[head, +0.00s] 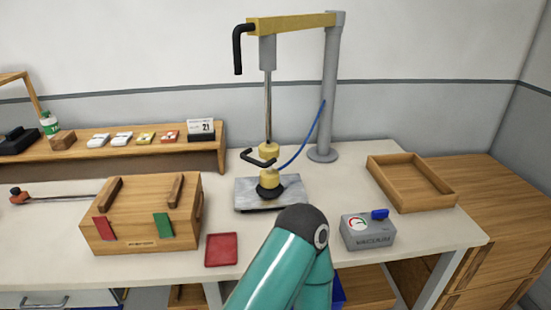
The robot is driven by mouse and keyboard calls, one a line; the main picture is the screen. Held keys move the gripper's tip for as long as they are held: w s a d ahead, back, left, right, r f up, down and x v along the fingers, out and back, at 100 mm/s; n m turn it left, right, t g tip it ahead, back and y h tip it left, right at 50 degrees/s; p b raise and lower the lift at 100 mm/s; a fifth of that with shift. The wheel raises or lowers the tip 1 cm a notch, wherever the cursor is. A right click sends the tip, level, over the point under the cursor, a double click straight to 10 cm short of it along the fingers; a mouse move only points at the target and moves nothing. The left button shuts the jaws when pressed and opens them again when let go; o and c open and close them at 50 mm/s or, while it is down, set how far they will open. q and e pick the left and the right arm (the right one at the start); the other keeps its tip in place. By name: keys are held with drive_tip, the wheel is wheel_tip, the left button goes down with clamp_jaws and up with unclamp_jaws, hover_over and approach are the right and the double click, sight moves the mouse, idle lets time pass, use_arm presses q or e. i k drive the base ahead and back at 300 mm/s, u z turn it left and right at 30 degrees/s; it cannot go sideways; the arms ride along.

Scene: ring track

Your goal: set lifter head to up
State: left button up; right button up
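The lifter (329,80) is a grey post with a yellow boom (290,23) on the table. A thin rod hangs from the boom and ends in the lifter head (269,179), which has yellow collars, a black handle and a black suction cup. The head is low, with its cup at a grey metal plate (243,195); I cannot tell if it presses on it. A blue hose runs from the head to the post. A teal link of my own arm rises from the bottom centre, in front of the table. Neither gripper shows.
A vacuum box (368,235) with a gauge and blue switch stands right of the plate. A wooden tray (452,197) is at the right. A wooden crate (140,245) and a red pad (221,250) are at the left. A shelf (120,151) runs behind.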

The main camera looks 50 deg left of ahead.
sight(270, 187)
drive_tip(key=u, duration=0.1)
drive_tip(key=k, duration=1.65)
drive_tip(key=u, duration=0.8)
drive_tip(key=i, duration=1)
